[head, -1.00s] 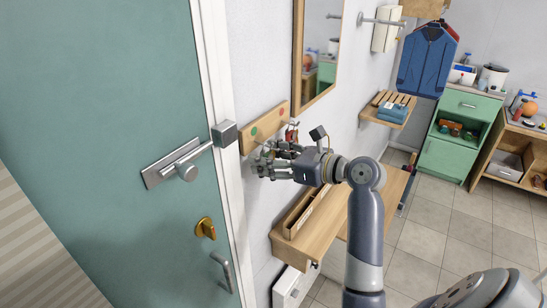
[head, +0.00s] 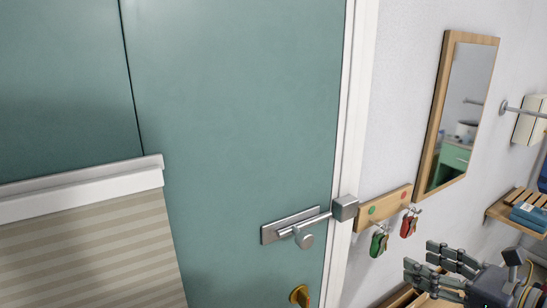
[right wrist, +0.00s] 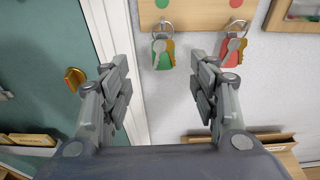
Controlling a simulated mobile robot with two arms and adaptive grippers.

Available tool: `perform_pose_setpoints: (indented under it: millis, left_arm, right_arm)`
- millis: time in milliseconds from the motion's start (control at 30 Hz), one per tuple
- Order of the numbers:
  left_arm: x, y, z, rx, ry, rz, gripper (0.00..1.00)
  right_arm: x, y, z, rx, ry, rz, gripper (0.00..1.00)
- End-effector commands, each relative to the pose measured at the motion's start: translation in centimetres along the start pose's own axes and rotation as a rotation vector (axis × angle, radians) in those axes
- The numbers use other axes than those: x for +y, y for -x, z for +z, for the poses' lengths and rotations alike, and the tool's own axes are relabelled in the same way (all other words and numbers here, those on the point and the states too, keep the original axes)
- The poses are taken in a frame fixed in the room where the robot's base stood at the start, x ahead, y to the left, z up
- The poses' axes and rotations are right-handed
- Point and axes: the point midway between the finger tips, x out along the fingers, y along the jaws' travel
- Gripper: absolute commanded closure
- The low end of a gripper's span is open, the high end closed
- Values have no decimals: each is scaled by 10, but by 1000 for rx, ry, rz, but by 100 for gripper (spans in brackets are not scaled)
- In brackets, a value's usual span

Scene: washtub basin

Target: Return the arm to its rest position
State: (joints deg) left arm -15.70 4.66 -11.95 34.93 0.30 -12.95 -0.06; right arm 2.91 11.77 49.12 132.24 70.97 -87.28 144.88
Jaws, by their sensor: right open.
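My right gripper (head: 419,258) is at the lower right of the head view, its fingers spread and pointing left. In the right wrist view the open fingers (right wrist: 160,88) frame bare wall, with nothing between them. A wooden key rack (head: 385,207) is on the wall beyond and above the gripper. A green-tagged key set (head: 378,243) hangs under its green dot, and a red-tagged key set (head: 409,225) under its red dot. Both also show in the right wrist view, green (right wrist: 161,50) and red (right wrist: 231,48), apart from the fingers. My left gripper is out of view.
A green door (head: 235,120) with a lever handle (head: 290,228) and a brass lock (head: 299,295) stands left of the rack. A framed mirror (head: 458,115) hangs right of it. A wooden wall shelf (head: 500,212) holds a blue item at the right edge.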

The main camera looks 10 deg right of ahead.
Motion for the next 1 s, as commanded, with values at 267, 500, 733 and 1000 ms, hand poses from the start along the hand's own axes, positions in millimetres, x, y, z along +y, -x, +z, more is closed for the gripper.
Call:
perform_pose_setpoints:
  millis: [267,500,733,1000]
  left_arm:
    - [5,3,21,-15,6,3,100]
    - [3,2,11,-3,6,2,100]
    - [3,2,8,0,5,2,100]
    - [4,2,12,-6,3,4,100]
  right_arm:
    - [30,-34,-76,254,479,77,45]
    - [74,-46,-159,472,1072,307,45]
    - [122,-36,-226,557,1633,652,45]
    - [177,-10,-278,465,2203,1114,45]
